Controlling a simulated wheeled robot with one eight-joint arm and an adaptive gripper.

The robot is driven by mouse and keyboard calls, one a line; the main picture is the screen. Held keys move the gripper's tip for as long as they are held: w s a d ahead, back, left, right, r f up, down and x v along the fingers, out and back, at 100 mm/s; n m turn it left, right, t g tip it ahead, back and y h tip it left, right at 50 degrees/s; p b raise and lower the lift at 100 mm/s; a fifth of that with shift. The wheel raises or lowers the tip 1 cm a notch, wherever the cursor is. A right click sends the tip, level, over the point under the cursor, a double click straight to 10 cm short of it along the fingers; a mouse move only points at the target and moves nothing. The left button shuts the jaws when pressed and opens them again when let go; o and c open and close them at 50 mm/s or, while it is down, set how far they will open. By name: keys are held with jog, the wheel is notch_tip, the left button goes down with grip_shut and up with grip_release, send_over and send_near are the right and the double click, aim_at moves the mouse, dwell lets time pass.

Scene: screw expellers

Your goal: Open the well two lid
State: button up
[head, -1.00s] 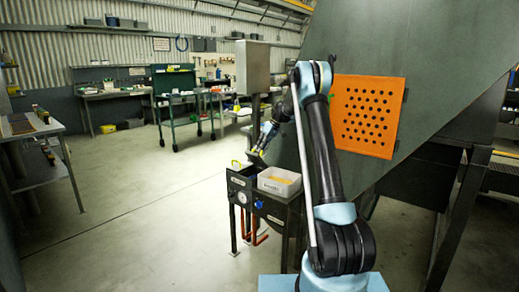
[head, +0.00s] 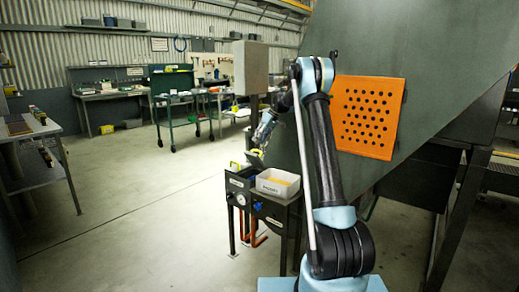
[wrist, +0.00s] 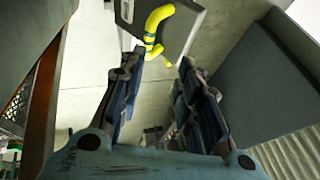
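A black stand (head: 245,198) with labelled fronts stands left of my arm in the head view. A yellow handle (head: 235,165) shows at its left top, and another yellow handle (head: 256,152) is just under my gripper (head: 260,139). A dark lid (head: 255,159) by that handle looks tilted up. In the wrist view the curved yellow handle (wrist: 154,30) sits on a grey lid (wrist: 185,22), beyond the fingertips. My gripper (wrist: 161,62) is open, with nothing between its fingers. I cannot read which well each label names.
A white bin (head: 278,184) with yellowish contents stands on the stand's right part. A grey box on a post (head: 251,68) rises behind. A large green sloped housing with an orange perforated panel (head: 368,116) is to the right.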

jog(key=shift+r, duration=1.85)
